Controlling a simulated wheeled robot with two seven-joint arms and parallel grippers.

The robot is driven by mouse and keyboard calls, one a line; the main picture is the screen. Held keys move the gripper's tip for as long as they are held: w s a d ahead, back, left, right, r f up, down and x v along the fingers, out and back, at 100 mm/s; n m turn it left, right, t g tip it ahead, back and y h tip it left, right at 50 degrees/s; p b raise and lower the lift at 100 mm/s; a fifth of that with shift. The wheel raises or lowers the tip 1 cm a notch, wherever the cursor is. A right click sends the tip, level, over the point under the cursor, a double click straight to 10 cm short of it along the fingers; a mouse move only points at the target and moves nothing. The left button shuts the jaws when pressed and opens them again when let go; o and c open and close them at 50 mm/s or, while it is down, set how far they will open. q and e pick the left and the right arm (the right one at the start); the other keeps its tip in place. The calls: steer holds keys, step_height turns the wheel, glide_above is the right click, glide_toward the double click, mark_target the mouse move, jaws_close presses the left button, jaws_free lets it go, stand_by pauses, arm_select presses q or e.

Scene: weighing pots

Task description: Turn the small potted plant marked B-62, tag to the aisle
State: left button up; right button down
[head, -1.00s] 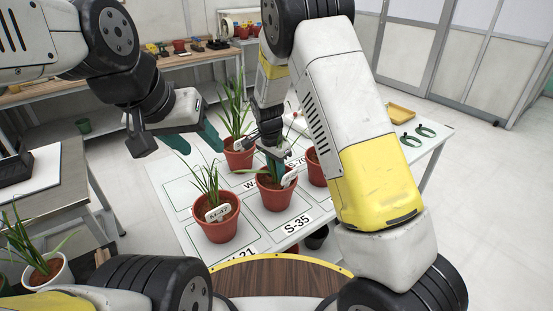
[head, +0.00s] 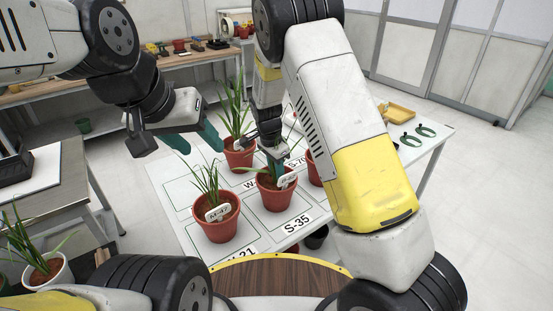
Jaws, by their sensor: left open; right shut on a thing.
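The small potted plant (head: 277,199) is a terracotta pot on the white table behind the S-35 label (head: 297,223). Its white tag (head: 287,181) faces roughly toward me and seems to read B-62, though the print is small. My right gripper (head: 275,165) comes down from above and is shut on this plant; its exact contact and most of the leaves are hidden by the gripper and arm. My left gripper (head: 186,138), with green fingers, is open and empty above the table's left side, apart from the pots.
A pot tagged M-47 (head: 217,218) stands close on the left. Another pot (head: 239,155) stands behind, and one (head: 315,168) is partly hidden by my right arm on the right.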

steer(key=c, duration=1.1)
jaws_free()
steer(key=r, duration=0.5)
steer(key=a+r, duration=0.1)
steer(key=r, duration=0.1)
steer(key=shift+s+r, duration=0.15)
steer(key=shift+s, duration=0.15)
steer(key=s+d+r+n+t+y, duration=0.1)
steer(key=s+d+r+n+y, duration=0.1)
steer(key=s+d+r, duration=0.4)
steer(key=s+d+r+n+y, duration=0.1)
steer(key=s+d+r+n, duration=0.25)
steer(key=r, duration=0.55)
steer(key=s+d+r+n+t, duration=0.1)
steer(key=s+d+r+n, duration=0.1)
steer(key=s, duration=0.3)
steer(key=s+d+r+n+t, duration=0.1)
steer(key=s+r, duration=0.1)
steer(key=s, duration=0.3)
steer(key=s+d+r+n+t, duration=0.1)
steer(key=s+d+n+t, duration=0.1)
steer(key=s, duration=0.4)
steer(key=shift+d+r+n+y, duration=0.3)
steer(key=shift+r+n, duration=0.05)
steer(key=shift+r, duration=0.05)
